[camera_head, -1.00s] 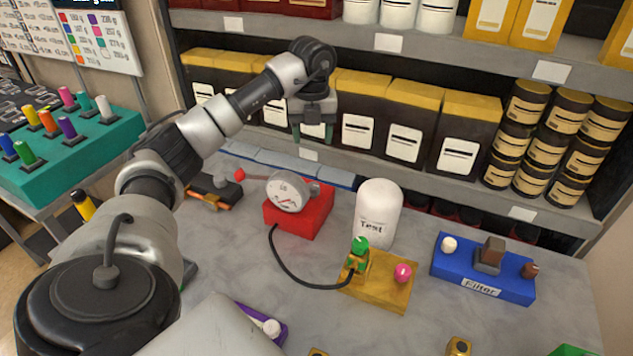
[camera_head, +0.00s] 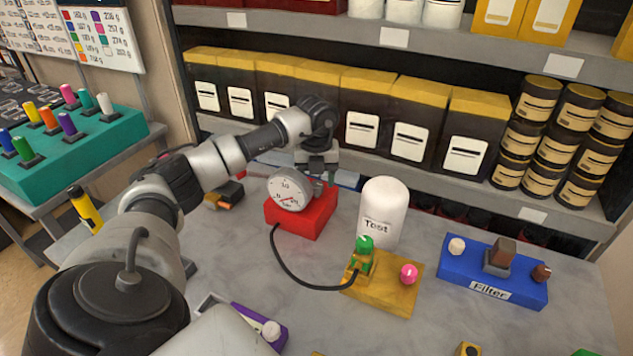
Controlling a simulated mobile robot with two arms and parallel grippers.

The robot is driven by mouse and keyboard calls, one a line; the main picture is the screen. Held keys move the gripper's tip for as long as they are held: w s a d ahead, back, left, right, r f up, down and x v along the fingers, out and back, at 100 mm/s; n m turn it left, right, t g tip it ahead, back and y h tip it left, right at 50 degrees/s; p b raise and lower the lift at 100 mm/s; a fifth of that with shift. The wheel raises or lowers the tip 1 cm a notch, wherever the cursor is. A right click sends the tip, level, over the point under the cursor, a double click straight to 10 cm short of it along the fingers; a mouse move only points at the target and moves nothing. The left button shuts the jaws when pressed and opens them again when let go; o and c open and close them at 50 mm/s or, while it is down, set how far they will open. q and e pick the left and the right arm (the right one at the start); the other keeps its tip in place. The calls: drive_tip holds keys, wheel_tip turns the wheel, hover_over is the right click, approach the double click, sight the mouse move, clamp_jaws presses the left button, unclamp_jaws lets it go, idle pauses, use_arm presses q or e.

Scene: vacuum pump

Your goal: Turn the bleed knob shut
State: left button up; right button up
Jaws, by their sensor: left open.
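My left gripper (camera_head: 317,168) points down just behind the round white gauge (camera_head: 290,190) on its red block (camera_head: 303,220). Its fingertips are partly hidden there and hold nothing that I can see. No knob is readably labelled as the bleed knob. A green knob (camera_head: 364,244) tops a brass fitting on the yellow base (camera_head: 385,293), and a pink knob (camera_head: 409,273) sits at that base's right. Both stand nearer to the camera than my left gripper and apart from it. My right gripper is not in view.
A white "Test" dome (camera_head: 384,210) stands behind the yellow base. A black hose (camera_head: 287,268) joins it to the gauge side. A blue "Filter" block (camera_head: 493,272) is at the right, a purple block (camera_head: 262,325) at the front. Shelves with boxes (camera_head: 415,115) close off the back.

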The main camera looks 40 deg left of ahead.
use_arm(q)
drive_tip(key=shift+f, duration=0.9)
drive_tip(key=shift+c, duration=0.3)
drive_tip(key=c, duration=0.9)
